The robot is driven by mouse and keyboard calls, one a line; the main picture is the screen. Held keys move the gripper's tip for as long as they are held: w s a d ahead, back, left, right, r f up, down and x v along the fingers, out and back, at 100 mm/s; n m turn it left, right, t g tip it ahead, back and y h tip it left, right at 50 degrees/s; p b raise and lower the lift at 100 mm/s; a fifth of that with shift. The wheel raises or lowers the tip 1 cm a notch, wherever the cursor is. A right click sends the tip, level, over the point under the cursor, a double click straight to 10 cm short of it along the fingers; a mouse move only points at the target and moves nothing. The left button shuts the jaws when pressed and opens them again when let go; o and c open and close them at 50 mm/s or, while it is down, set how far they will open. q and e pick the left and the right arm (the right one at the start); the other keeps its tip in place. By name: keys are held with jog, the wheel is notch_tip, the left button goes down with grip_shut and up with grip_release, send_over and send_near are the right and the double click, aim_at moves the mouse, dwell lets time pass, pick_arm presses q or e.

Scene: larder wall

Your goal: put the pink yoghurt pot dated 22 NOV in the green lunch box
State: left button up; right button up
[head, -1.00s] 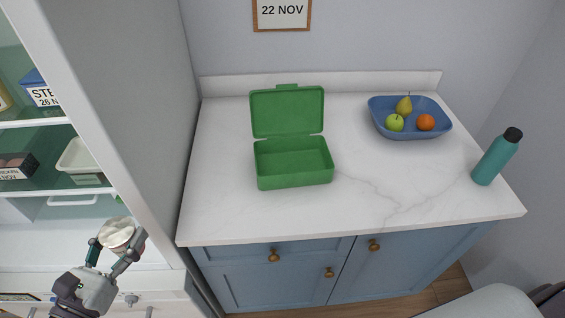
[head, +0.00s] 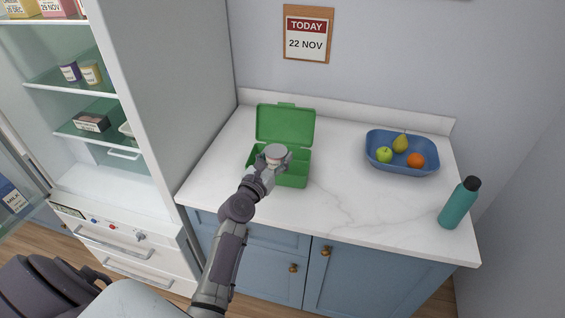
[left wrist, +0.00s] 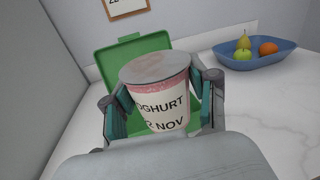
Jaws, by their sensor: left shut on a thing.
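My left gripper (head: 274,160) is shut on a yoghurt pot (head: 275,151), which it holds upright over the open green lunch box (head: 296,178). In the left wrist view the pot (left wrist: 160,95) has a grey lid, a pink band and a white label; "OGHURT" and "2 NOV" can be read, the rest is cut off by the pot's curve. The teal finger pads (left wrist: 160,100) press on both sides of it. The lunch box lid (left wrist: 125,60) stands up behind. In the head view my gripper hides part of the box's inside. My right gripper is not in view.
A blue bowl (head: 382,167) with fruit and a teal bottle (head: 459,204) stand to the right on the white worktop (head: 340,205). The open fridge (head: 85,105) is at the left. A wall sign (head: 306,36) reads TODAY 22 NOV.

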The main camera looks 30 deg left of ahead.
pick_arm(q)
jog(key=shift+w+a+n+y, duration=0.2)
jog(key=shift+w+n+y, duration=0.1)
jog(key=shift+w, duration=0.95)
jog(key=w+a+f+b, duration=0.1)
jog(key=a+f+b, duration=0.2)
jog(key=b, duration=0.3)
jog(key=w+a+f+b, duration=0.2)
jog(key=a+f+b, duration=0.1)
jog(key=f+b, duration=0.1)
jog(key=w+a+f+b, duration=0.2)
jog(key=a+f+b, duration=0.1)
jog(key=b, duration=0.4)
jog(key=shift+w+a+f+b, duration=0.25)
jog(key=shift+f+b, duration=0.05)
jog(key=shift+f, duration=0.25)
jog(key=shift+r, duration=0.15)
jog(key=shift+f+b, duration=0.45)
jog(key=shift+f, duration=0.15)
jog(key=o, duration=1.2)
jog(key=shift+d, duration=0.1)
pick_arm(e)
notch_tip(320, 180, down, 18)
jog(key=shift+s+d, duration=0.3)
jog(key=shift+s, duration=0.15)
